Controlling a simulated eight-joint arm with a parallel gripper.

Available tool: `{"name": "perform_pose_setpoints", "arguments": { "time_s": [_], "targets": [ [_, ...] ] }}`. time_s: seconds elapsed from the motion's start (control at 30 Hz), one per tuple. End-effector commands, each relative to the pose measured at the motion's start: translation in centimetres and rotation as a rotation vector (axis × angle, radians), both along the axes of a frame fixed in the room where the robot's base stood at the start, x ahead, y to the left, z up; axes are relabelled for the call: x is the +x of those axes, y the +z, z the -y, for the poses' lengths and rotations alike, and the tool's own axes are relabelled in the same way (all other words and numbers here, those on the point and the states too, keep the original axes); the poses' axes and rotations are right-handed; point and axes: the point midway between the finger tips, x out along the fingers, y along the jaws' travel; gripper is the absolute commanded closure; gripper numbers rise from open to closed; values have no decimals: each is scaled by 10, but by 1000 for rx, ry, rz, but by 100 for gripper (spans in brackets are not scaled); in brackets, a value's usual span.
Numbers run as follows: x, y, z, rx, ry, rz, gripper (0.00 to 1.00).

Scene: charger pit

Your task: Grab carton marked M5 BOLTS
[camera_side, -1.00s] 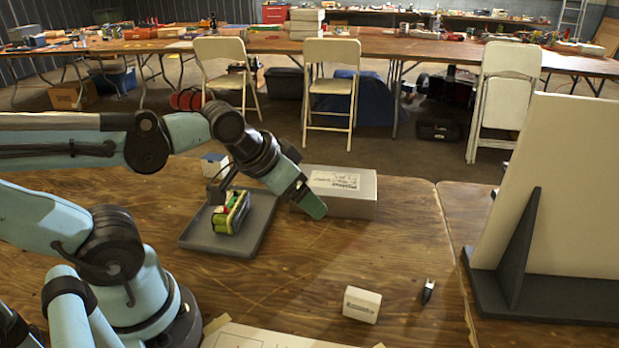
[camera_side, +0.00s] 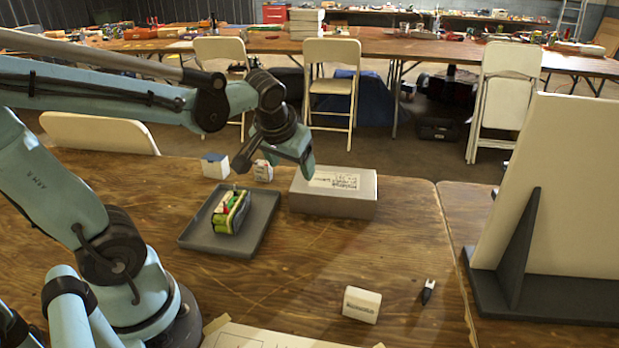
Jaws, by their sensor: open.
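My gripper (camera_side: 289,160) is open with its fingers pointing down. In the picture it overlaps the left back corner of a large grey box (camera_side: 333,194) with a white label. A small white carton (camera_side: 263,172) stands just below and left of the fingers; I see nothing between them. A white and blue carton (camera_side: 214,166) stands further left. A small white carton (camera_side: 362,305) with a dark label lies near the front. No print is readable, so I cannot tell which one is marked M5 BOLTS.
A dark grey tray (camera_side: 190,236) holds a green, red and yellow pack (camera_side: 230,212). A small dark tool (camera_side: 428,291) lies right of the front carton. A pale upright panel (camera_side: 555,190) on dark feet stands at the right. The middle of the table is clear.

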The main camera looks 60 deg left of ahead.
Motion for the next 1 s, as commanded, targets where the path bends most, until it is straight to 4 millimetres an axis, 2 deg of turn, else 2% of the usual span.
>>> {"name": "perform_pose_setpoints", "arguments": {
  "time_s": [0.03, 0.23, 0.5, 0.8, 1.0],
  "targets": [
    [7, 0, -16, 18, 79, -15, 28],
    [24, -6, -76, 105, 404, -45, 28],
    [32, -25, -155, 266, 854, -21, 28],
    [18, -59, -230, 509, 1334, 108, 28],
    [1, -81, -257, 655, 1553, 216, 28]
  ]
}}
